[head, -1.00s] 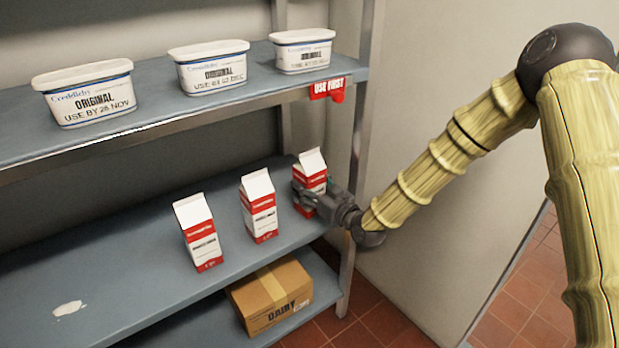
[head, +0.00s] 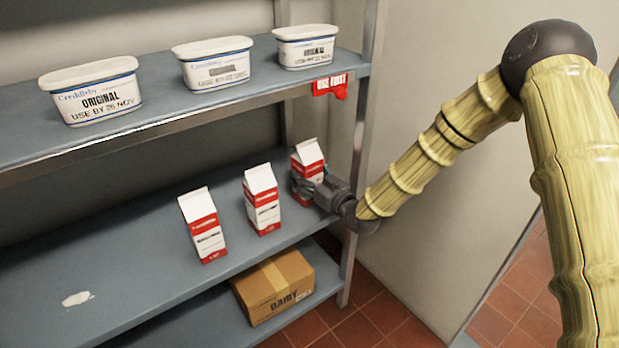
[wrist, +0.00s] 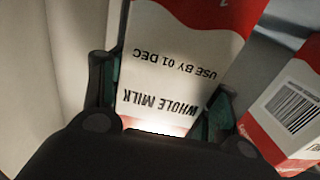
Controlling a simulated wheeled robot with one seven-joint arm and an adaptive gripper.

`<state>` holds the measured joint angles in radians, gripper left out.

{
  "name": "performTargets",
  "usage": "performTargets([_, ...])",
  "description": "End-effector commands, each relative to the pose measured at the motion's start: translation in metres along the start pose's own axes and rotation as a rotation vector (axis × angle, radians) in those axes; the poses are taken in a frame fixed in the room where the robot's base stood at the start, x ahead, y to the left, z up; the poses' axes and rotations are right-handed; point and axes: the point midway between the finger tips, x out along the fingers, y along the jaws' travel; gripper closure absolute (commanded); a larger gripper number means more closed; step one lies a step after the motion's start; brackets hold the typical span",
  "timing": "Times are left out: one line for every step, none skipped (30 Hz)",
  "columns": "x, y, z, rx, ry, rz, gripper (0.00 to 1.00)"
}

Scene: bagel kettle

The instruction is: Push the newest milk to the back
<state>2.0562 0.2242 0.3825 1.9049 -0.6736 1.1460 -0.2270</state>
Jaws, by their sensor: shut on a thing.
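Three red and white milk cartons stand upright in a row on the middle shelf (head: 120,262): a left carton (head: 203,228), a middle carton (head: 262,202) and a right carton (head: 308,160). My gripper (head: 307,188) is at the right carton, its fingers shut around the lower part. In the wrist view the held carton (wrist: 180,65) appears upside down and reads "WHOLE MILK, USE BY 01 DEC". The fingers sit on either side of it. The middle carton shows beside it with a barcode (wrist: 290,108). The dates on the other cartons are not legible.
Three white tubs, left (head: 92,92), middle (head: 213,64) and right (head: 305,47), stand on the upper shelf above. A red "USE FIRST" tag (head: 330,85) hangs from its edge. A shelf post (head: 355,130) stands close right of my gripper. A dairy box (head: 273,287) sits below. The middle shelf's left side is clear except a pale patch (head: 78,298).

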Motion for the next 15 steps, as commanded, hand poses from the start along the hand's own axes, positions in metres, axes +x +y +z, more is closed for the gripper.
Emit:
performTargets([0.003, 0.000, -0.002, -0.001, 0.004, 0.000, 1.00])
performTargets([0.005, 0.000, -0.002, -0.001, 0.005, 0.000, 1.00])
performTargets([0.006, 0.001, -0.002, -0.001, 0.005, 0.000, 1.00])
performTargets([0.008, 0.001, -0.002, -0.001, 0.005, 0.000, 1.00])
performTargets([0.009, 0.001, -0.002, -0.001, 0.005, 0.000, 1.00])
performTargets([0.011, 0.001, -0.002, -0.001, 0.004, 0.000, 1.00])
performTargets([0.012, 0.001, -0.002, -0.001, 0.004, -0.001, 1.00])
performTargets([0.014, 0.001, -0.002, -0.001, 0.004, -0.001, 1.00])
performTargets([0.015, 0.000, -0.002, -0.001, 0.004, -0.001, 1.00])
performTargets([0.017, 0.000, -0.002, -0.001, 0.004, -0.001, 1.00])
performTargets([0.018, 0.000, -0.002, -0.001, 0.004, -0.001, 1.00])
performTargets([0.020, 0.000, -0.002, -0.001, 0.005, -0.001, 1.00])
performTargets([0.021, 0.001, -0.002, -0.001, 0.005, -0.001, 1.00])
performTargets([0.023, 0.001, -0.003, -0.001, 0.005, -0.001, 1.00])
performTargets([0.025, 0.001, -0.003, -0.001, 0.005, -0.001, 1.00])
